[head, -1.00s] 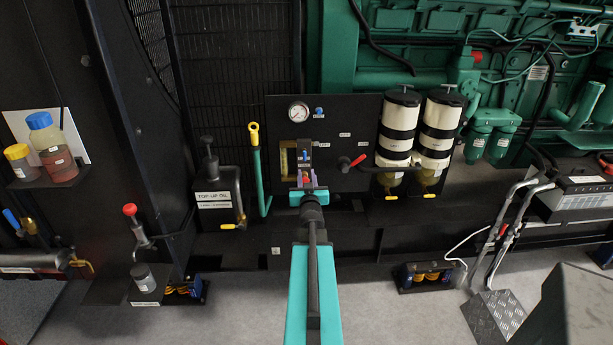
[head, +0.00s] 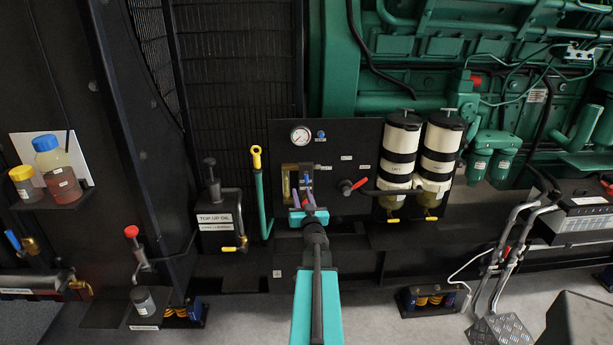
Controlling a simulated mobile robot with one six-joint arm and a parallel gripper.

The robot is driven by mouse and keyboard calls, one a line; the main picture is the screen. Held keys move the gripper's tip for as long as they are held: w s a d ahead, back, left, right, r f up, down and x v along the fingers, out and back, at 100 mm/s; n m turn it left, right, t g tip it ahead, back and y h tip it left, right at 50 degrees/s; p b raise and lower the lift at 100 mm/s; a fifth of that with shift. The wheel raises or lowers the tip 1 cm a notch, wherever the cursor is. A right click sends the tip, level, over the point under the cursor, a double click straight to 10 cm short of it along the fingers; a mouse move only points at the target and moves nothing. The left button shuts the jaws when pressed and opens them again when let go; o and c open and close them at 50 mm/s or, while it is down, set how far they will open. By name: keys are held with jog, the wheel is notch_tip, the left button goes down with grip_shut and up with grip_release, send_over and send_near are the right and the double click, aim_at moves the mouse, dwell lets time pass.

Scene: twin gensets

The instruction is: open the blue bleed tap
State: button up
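A small blue tap handle (head: 307,181) shows on the black panel, just right of a yellowish sight glass (head: 287,184) and directly beyond my fingertips. My gripper (head: 304,196) reaches up to the panel from below. Its two purplish fingers stand apart, with a little red showing near them. The blue handle is just above the fingertips in the picture; I cannot tell whether they touch it. The tap's lower part is hidden by my gripper. A separate small blue knob (head: 321,134) sits higher, beside the gauge.
A round gauge (head: 300,136) is above my gripper. A red-handled valve (head: 354,186) is close on the right, then two striped filters (head: 400,150). A teal tube with a yellow loop (head: 257,158) and the top-up oil can (head: 215,220) stand left.

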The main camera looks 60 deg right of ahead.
aim_at(307, 176)
jog(key=shift+n+y, duration=0.7)
jog(key=shift+n, duration=0.2)
jog(key=s+d+p, duration=0.2)
jog(key=p, duration=0.1)
jog(key=s+d+p, duration=0.1)
jog(key=s, duration=0.1)
jog(key=shift+d+r, duration=0.1)
jog(key=shift+r, duration=0.2)
jog(key=shift+w, duration=0.1)
jog(key=shift+p+x, duration=1.8)
jog(key=shift+x, duration=5.05)
jog(key=shift+r, duration=0.1)
jog(key=shift+c, duration=0.2)
grip_shut()
